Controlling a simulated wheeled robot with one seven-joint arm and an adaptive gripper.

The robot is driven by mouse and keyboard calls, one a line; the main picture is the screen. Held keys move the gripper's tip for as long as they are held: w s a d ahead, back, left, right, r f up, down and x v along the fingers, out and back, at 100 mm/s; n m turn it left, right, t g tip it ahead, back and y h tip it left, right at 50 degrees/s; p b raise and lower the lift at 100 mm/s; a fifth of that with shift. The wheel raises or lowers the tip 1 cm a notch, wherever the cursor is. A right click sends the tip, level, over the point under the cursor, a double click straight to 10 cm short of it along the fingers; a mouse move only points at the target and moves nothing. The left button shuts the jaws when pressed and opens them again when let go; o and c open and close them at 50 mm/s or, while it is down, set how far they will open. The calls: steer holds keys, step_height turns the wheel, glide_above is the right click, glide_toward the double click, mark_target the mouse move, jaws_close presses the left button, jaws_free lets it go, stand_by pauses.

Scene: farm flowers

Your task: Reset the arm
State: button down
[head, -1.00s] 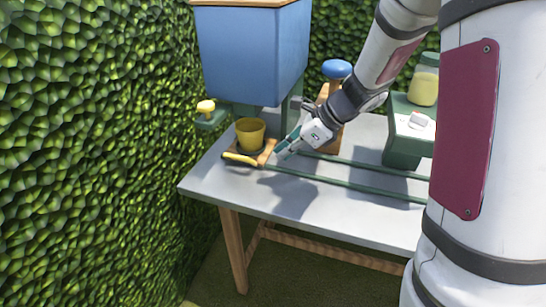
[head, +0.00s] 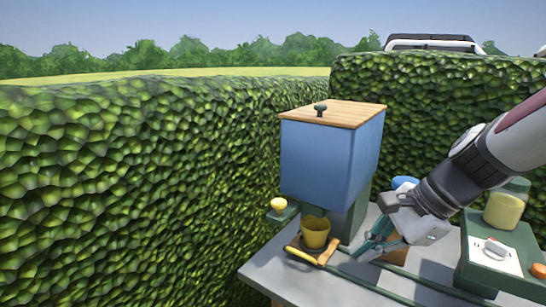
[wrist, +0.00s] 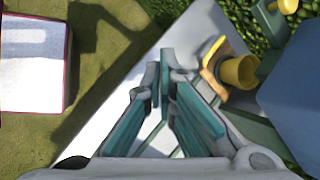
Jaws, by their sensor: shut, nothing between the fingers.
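My gripper (head: 366,249) is shut and empty, with teal finger pads. It hangs over the grey table (head: 268,268), to the right of a yellow pot (head: 316,231). The wrist view shows my gripper (wrist: 163,88) with nothing between its fingertips. The pot (wrist: 238,72) stands upright apart from the fingers, on a wooden carrier with a yellow handle (head: 303,255). My arm reaches in from the right in the head view.
A blue hopper (head: 325,160) with a wooden lid (head: 340,113) stands behind the pot. Green rails (head: 372,285) cross the table. A green stand (head: 480,262) with a switch box and a jar (head: 504,208) is at right. Hedges (head: 130,190) border the left and back.

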steer(key=s+d+r+n+h+p, duration=0.1)
steer(key=s+r+n+h+p, duration=0.2)
steer(key=s+r+n, duration=0.2)
steer(key=s+d+r+n+t+h+p, duration=0.1)
steer(key=s+r+n, duration=0.4)
steer(key=s+n, duration=0.5)
steer(key=s+h+p, duration=0.1)
steer(key=s+p, duration=0.1)
steer(key=s, duration=0.3)
steer(key=shift+s+r+n+h, duration=0.2)
steer(key=shift+s+n+h, duration=0.05)
steer(key=shift+n+h, duration=0.15)
